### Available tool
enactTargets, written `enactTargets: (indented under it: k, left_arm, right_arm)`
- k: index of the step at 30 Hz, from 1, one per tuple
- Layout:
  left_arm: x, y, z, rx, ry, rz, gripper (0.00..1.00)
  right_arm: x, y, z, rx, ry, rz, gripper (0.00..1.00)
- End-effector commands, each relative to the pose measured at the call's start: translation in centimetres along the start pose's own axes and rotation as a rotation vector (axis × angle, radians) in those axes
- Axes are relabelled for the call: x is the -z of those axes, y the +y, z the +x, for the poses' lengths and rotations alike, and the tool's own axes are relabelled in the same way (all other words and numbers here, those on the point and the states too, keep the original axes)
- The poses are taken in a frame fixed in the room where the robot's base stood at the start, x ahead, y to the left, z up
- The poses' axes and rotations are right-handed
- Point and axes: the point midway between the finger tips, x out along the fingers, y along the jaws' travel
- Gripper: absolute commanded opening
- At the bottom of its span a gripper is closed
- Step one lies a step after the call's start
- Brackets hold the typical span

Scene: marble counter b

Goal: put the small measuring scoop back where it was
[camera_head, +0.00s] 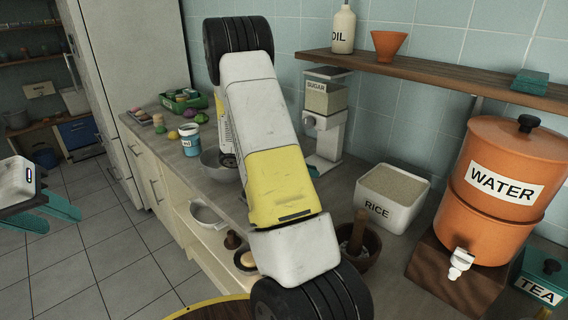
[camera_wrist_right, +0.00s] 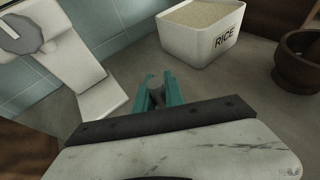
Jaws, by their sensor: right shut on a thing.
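My right gripper (camera_wrist_right: 158,94) shows in the wrist view with its teal fingers closed on a small grey piece, the visible part of the small measuring scoop (camera_wrist_right: 154,84). Most of the scoop is hidden between and below the fingers. It is held above the grey counter, between the sugar dispenser and the white rice bin (camera_wrist_right: 190,42). My left gripper (camera_head: 60,218) is open and empty at the left edge, over the floor.
The sugar dispenser (camera_head: 326,140) stands against the tiled wall. A dark wooden mortar with a pestle (camera_head: 370,258) stands in front of the rice bin. An orange water dispenser (camera_head: 500,215) is at right. A metal bowl (camera_head: 217,170) and a blue-and-white tub (camera_head: 190,146) stand left of my arm.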

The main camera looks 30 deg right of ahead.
Motion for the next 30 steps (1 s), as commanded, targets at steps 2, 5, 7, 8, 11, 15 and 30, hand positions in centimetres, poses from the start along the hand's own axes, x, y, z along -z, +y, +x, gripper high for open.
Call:
enactTargets:
  k: [2,5,7,8,11,15,30]
  left_arm:
    - [0.0,0.0,0.0,0.0,0.0,0.0,0.36]
    - [0.0,0.0,0.0,0.0,0.0,0.0,0.36]
    - [0.0,0.0,0.0,0.0,0.0,0.0,0.36]
    - [0.0,0.0,0.0,0.0,0.0,0.0,0.36]
    - [0.0,0.0,0.0,0.0,0.0,0.0,0.36]
    - [0.0,0.0,0.0,0.0,0.0,0.0,0.36]
    - [0.0,0.0,0.0,0.0,0.0,0.0,0.36]
  right_arm:
    - [0.1,0.0,0.0,0.0,0.0,0.0,0.24]
    - [0.1,0.0,0.0,0.0,0.0,0.0,0.36]
    - [0.1,0.0,0.0,0.0,0.0,0.0,0.36]
    - [0.1,0.0,0.0,0.0,0.0,0.0,0.36]
    - [0.0,0.0,0.0,0.0,0.0,0.0,0.36]
    - [-0.3,0.0,-0.1,0.0,0.001,0.001,0.36]
    - [-0.2,0.1,-9.5,-0.004,0.001,0.0,0.36]
